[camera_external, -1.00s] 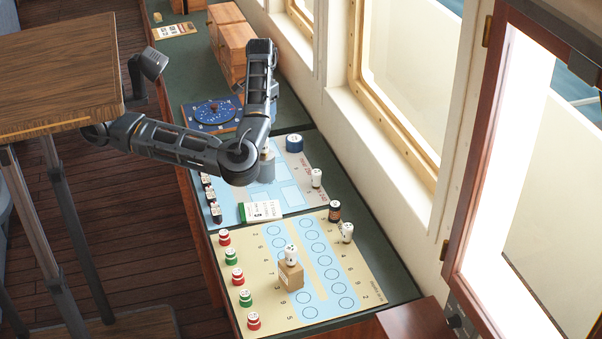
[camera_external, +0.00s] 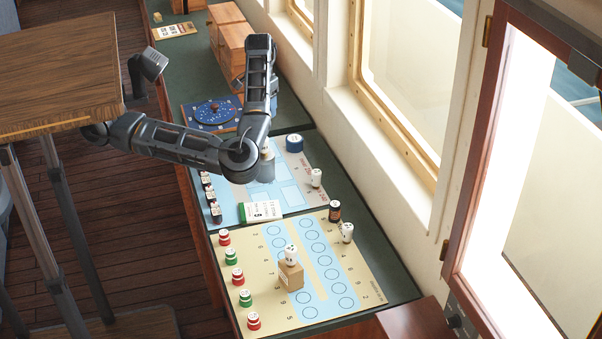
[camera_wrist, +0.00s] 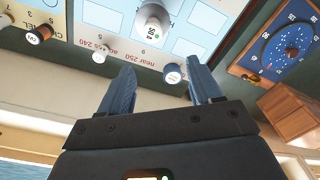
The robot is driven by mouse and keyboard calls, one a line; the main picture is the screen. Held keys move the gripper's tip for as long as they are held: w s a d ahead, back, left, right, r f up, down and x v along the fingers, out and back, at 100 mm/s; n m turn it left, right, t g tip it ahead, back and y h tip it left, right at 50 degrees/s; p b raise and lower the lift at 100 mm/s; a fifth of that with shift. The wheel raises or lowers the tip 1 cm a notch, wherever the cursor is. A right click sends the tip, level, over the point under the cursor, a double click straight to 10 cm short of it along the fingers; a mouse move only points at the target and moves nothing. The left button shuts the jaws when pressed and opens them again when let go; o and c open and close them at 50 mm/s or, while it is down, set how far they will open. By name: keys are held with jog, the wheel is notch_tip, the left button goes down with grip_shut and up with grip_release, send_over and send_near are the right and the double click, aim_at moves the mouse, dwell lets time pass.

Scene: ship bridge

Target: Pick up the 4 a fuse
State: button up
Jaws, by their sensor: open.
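No rating of 4 A can be read on any fuse, so I cannot tell which is the 4 A one. White fuse-like cylinders stand on the right of the boards, one (camera_external: 316,178) on the blue board and one (camera_external: 346,232) on the cream board. A dark one (camera_external: 334,211) stands beside the latter. Another white one (camera_external: 290,255) sits on a small wooden block (camera_external: 291,276). My gripper (camera_wrist: 163,86) is open and empty in the wrist view. A blue-sided white cylinder (camera_wrist: 173,73) appears between its fingertips, apparently beyond them. In the external view the fingers are mostly hidden by my arm.
A grey cylinder (camera_wrist: 152,25) stands on the blue board. Red and green cylinders (camera_external: 237,277) line the cream board's left edge. A round blue dial (camera_external: 212,112) and wooden boxes (camera_external: 235,50) are farther back. The window wall (camera_external: 385,130) borders the right side.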

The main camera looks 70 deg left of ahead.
jog(key=w+a+r+m+t+y+p, duration=0.15)
jog(key=a+r+y, duration=0.3)
jog(key=r, duration=0.75)
jog(key=w+a+r+m+t+y+p, duration=0.1)
jog(key=a+r+m+t+y, duration=0.3)
jog(key=r, duration=0.7)
jog(key=w+d+r+m+y+p, duration=0.1)
jog(key=w+d+r+y, duration=0.2)
jog(key=d+r+y, duration=0.3)
jog(key=m+t+p, duration=0.3)
jog(key=m+t, duration=0.6)
jog(key=m, duration=0.9)
send_over(319, 171)
jog(key=a, duration=0.1)
notch_tip(319, 171, down, 16)
jog(key=s+d+f+m+h, duration=0.1)
jog(key=f+m, duration=0.3)
jog(key=f, duration=0.7)
jog(key=s+d+f+m+h+p, duration=0.1)
jog(key=s+f+m+h, duration=0.2)
jog(key=f, duration=0.8)
jog(key=s+d+f+m+t+h+p, duration=0.1)
jog(key=f+m, duration=0.4)
jog(key=f, duration=0.7)
jog(key=shift+s+d+h, duration=0.2)
jog(key=shift+s+h, duration=0.2)
jog(key=shift+h, duration=0.15)
jog(key=shift+p+x, duration=0.5)
jog(key=shift+x, duration=3.3)
jog(key=shift+f, duration=0.1)
